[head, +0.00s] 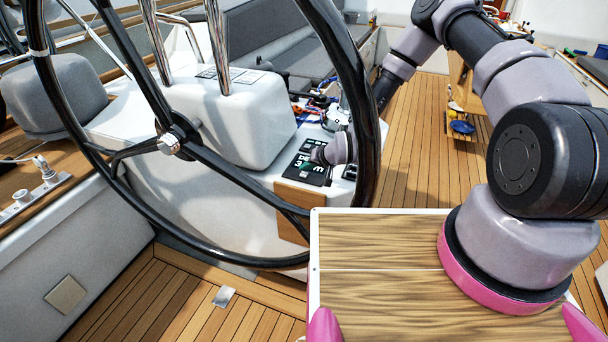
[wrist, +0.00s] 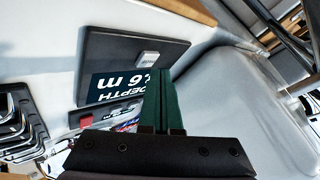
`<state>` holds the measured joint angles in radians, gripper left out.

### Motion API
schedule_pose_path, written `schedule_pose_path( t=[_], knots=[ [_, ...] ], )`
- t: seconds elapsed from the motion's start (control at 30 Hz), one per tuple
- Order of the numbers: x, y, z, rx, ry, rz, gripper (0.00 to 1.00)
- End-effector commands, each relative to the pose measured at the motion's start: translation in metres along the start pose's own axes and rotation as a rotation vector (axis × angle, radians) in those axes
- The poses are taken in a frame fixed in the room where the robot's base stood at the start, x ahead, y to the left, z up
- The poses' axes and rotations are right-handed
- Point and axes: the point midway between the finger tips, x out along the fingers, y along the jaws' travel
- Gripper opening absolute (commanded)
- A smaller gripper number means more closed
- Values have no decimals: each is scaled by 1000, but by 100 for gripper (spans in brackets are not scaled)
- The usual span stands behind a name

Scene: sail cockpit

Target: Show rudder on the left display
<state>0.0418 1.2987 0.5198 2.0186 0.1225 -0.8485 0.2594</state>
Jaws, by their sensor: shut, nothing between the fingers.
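A dark display (head: 302,160) with white characters is mounted on the white console behind the wheel. In the wrist view the same kind of dark display (wrist: 120,50) appears upside down, its screen (wrist: 105,90) reading DEPTH and a value ending in 6 m, partly covered. A small light-grey button (wrist: 148,57) sits on its bezel. My gripper (wrist: 165,75) is shut and empty, its dark green fingers in front of the display and overlapping the screen's edge. I cannot tell if they touch it. In the head view my gripper (head: 322,154) covers part of the display.
The large black steering wheel (head: 190,150) stands in front of the console (head: 235,125). A second dark unit (head: 350,172) is to the right of the display. Coloured ropes (head: 310,105) lie behind. The teak floor (head: 420,150) at right is clear nearby.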

Motion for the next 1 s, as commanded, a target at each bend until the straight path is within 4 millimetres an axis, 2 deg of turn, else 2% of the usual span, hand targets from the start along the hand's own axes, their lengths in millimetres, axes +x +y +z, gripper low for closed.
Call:
schedule_pose_path(
  t=[1.0],
  knots=[
    [8, 6, 6, 0, -1, 0, 0]
  ],
)
